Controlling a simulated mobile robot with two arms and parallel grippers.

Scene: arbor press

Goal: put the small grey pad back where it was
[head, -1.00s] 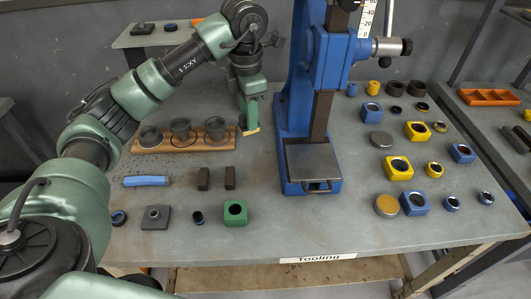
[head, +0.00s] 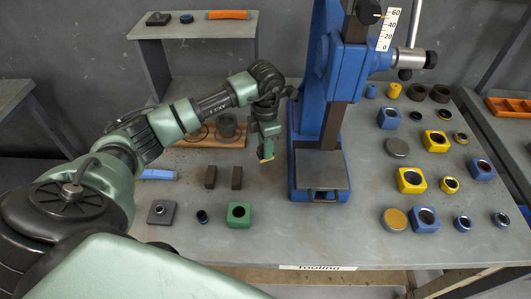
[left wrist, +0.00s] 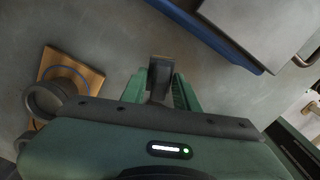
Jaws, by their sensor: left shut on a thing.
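My left gripper (head: 266,150) hangs above the table, just left of the blue press (head: 302,125). It is shut on a small grey piece, which I take for the grey pad (left wrist: 160,76); in the left wrist view it sits between the two green fingers (left wrist: 160,92). In the head view the pad is too small and covered to make out clearly; only a tan tip shows at the fingers. The press's grey plate (head: 322,168) is bare and lies to the right of the gripper. My right gripper is not in view.
A wooden rack (head: 205,141) with grey rings is left of the gripper, partly behind my arm. Two dark blocks (head: 210,176), a green block (head: 238,214) and a grey plate (head: 162,212) lie nearer. Blue and yellow bushings (head: 411,181) fill the right side.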

